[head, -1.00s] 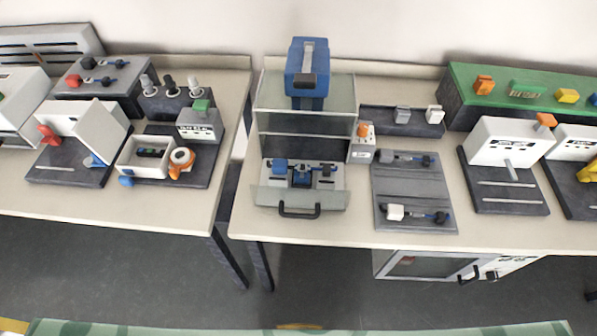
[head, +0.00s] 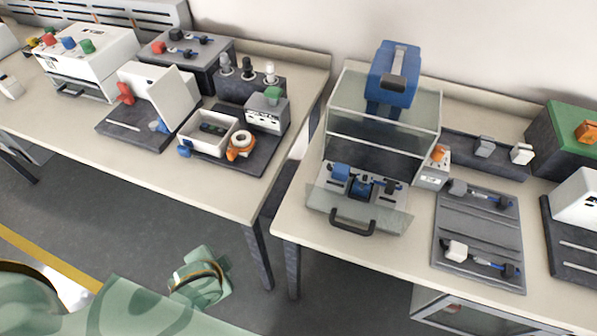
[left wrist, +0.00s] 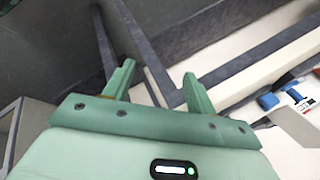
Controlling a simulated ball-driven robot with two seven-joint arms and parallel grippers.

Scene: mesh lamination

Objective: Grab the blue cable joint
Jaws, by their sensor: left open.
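On the grey tray (head: 478,228) on the right table lie two cable joints. The far cable joint (head: 477,191) has a dark grey end and a blue middle. The near cable joint (head: 486,262) has a white end and a blue middle. I cannot tell for sure which is the blue cable joint. More blue parts (head: 360,183) sit in the machine with the clear cover. My left gripper (left wrist: 158,70) is open and empty in the left wrist view, above table legs and floor, apart from any joint. My right gripper is not in view.
The glass-cased machine (head: 385,110) with a blue top and a black handle stands left of the tray. A gap separates the right table from the left table (head: 240,200). In the left wrist view, a blue part (left wrist: 268,101) shows at the right.

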